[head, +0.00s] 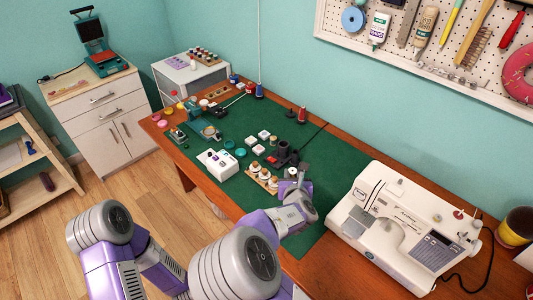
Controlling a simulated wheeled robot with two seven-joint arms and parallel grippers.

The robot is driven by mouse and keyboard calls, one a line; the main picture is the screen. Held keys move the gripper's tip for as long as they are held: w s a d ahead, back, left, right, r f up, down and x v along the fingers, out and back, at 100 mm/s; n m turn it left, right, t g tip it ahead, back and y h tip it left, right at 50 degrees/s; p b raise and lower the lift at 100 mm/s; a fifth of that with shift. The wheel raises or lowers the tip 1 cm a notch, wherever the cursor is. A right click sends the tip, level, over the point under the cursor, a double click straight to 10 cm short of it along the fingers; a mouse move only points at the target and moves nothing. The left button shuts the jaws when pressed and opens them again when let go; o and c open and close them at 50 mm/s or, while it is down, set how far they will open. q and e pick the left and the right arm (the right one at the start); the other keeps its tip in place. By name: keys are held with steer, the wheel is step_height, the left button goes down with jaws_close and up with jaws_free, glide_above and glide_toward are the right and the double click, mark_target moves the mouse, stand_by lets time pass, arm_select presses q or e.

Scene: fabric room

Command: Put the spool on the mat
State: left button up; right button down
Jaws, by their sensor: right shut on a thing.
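A large green mat (345,160) covers much of the wooden table. My right gripper (296,176) is over the mat, just right of a wooden rack of several small white-topped spools (262,177). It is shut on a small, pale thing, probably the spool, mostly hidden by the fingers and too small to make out. I cannot tell whether this thing touches the mat. My left gripper is out of view; only part of that arm shows at lower left.
A white sewing machine (410,225) stands to the right. A black device (284,157) is just behind my right gripper, and a white box (218,164) is to its left. Dark-topped spools (302,115) stand toward the back. The mat's back right is clear.

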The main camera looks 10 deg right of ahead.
arm_select(q)
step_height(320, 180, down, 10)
steer(key=b, duration=0.8)
arm_select(e)
steer(key=f, duration=0.6)
steer(key=a+f+m+h, duration=0.1)
steer(key=f, duration=0.6)
steer(key=f+h, duration=0.1)
steer(key=f, duration=0.6)
steer(key=shift+s+a+m, duration=0.2)
steer(key=shift+s+m, duration=0.1)
arm_select(q)
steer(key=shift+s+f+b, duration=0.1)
steer(key=shift+b, duration=0.2)
arm_select(e)
steer(key=shift+f, duration=0.2)
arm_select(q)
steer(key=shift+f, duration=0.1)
arm_select(e)
steer(key=c, duration=0.9)
jaws_free()
steer(key=shift+o, duration=0.2)
steer(key=shift+r, duration=0.1)
